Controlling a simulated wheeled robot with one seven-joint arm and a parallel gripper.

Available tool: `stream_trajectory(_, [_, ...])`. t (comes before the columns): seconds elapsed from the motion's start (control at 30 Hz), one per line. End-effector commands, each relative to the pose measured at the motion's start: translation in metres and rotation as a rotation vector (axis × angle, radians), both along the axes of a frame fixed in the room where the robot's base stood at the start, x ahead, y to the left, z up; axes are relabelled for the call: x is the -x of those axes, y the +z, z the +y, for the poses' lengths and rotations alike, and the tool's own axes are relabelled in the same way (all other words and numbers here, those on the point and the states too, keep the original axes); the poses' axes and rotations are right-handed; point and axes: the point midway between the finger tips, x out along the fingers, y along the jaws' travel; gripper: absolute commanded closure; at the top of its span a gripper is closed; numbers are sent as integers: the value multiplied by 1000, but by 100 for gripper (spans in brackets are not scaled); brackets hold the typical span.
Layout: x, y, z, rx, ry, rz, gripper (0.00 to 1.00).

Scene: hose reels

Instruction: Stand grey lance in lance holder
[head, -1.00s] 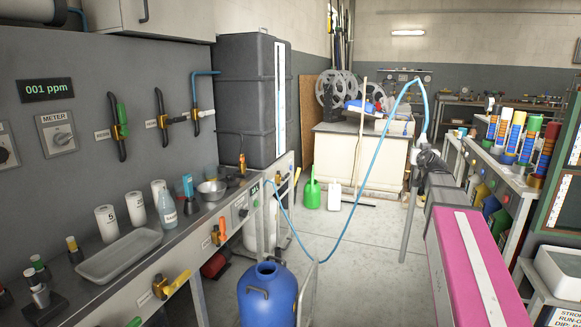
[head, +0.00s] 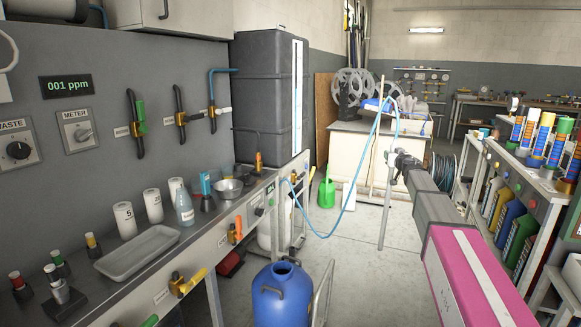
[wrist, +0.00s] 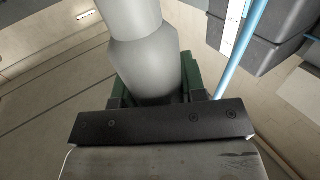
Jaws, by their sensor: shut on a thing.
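The grey lance (head: 386,215) hangs nearly upright from my gripper (head: 397,164), its lower end above or near the floor; I cannot tell if it touches. A blue hose (head: 350,185) runs from its top down and left to the bench end. In the wrist view my gripper (wrist: 150,103) is shut on the lance's pale grey body (wrist: 147,65), between dark green pads; the hose (wrist: 243,45) passes on the right. I cannot make out the lance holder for certain.
A blue drum (head: 268,300) with an open neck stands front centre beside a metal frame (head: 323,292). The left bench (head: 215,225) holds bottles and a tray. A shelf of tubes (head: 520,170) stands right. A white cabinet (head: 350,150) is behind. Floor between is clear.

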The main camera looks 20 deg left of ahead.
Motion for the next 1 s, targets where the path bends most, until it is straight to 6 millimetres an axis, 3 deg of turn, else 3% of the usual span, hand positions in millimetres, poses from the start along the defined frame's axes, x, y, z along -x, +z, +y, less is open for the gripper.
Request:
stream_trajectory(0.03, [-17, -7, 22, 0, 33, 1, 100])
stream_trajectory(0.1, [-29, -15, 48, 0, 78, 1, 100])
stream_trajectory(0.4, [-73, -48, 163, -1, 265, 2, 100])
stream_trajectory(0.7, [-102, -81, 282, 0, 446, 1, 100])
stream_trajectory(1.0, [-117, -113, 400, 0, 609, 1, 100])
